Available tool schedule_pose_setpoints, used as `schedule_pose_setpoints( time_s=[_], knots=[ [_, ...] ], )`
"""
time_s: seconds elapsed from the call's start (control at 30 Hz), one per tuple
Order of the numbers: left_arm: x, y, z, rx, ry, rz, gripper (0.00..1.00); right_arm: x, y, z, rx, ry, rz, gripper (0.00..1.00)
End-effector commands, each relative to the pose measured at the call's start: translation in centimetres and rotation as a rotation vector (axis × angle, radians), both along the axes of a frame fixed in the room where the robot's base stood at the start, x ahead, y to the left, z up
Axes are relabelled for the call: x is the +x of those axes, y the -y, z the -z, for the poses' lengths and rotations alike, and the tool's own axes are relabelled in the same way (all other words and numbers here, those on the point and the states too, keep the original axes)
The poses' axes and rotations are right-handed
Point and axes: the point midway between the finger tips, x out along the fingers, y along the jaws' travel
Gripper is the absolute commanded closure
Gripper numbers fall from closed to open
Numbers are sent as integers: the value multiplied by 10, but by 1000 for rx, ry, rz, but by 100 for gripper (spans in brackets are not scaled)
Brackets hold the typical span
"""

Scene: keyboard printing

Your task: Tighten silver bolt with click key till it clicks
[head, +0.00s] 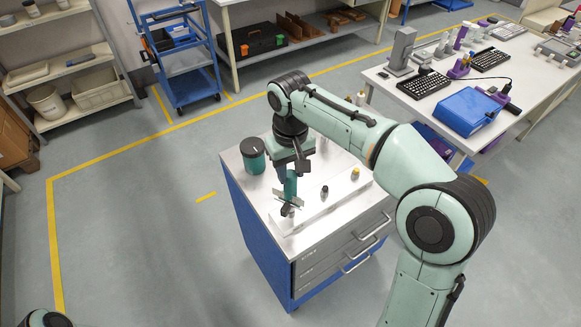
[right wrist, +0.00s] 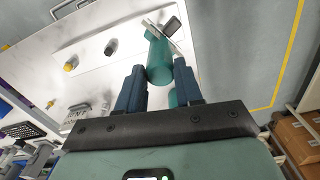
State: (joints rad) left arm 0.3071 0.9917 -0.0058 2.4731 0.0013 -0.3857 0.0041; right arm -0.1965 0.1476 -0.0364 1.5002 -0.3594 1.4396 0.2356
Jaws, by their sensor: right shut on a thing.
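My right gripper (head: 290,172) is above the cabinet top, its fingers pointing down. In the right wrist view, its blue fingers (right wrist: 160,85) are shut around the teal handle of the click key (right wrist: 159,58). The key also shows in the head view (head: 290,186), roughly upright, its lower end at the near left end of a pale plate (head: 318,212). A thin metal crosspiece and a dark part show at that lower end. I cannot make out the silver bolt; the key's lower end may hide it. A dark bolt (head: 324,191) and a yellow bolt (head: 355,174) stand along the plate.
A green canister with a dark lid (head: 254,156) stands on the cabinet top, left of my right gripper. The blue-sided drawer cabinet (head: 240,212) has open floor to its left. A white table (head: 395,90) with keyboards and a blue case (head: 467,108) is at the right.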

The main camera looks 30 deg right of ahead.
Motion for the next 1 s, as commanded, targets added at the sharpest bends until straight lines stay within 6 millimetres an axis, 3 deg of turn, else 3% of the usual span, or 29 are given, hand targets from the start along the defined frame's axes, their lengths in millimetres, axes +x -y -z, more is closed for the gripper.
schedule_pose_setpoints(
  time_s=[0.2, 0.23, 0.3, 0.33, 1.0],
  knots=[
    [-5, 0, 6, 0, -6, 0, 57, -1, 0, 9, 0, -2, 0, 100],
    [-4, 0, 5, 0, -5, -1, 57, 0, 0, 8, 0, -1, 0, 74],
    [-4, 0, 4, 0, -4, 0, 57, 0, 0, 7, 0, -1, 0, 97],
    [-4, 0, 4, 0, -4, 0, 57, 0, 0, 7, 0, -1, 0, 100],
    [-2, 0, 3, 0, -2, 0, 57, 0, 0, 8, 0, 1, 15, 100]
  ],
)
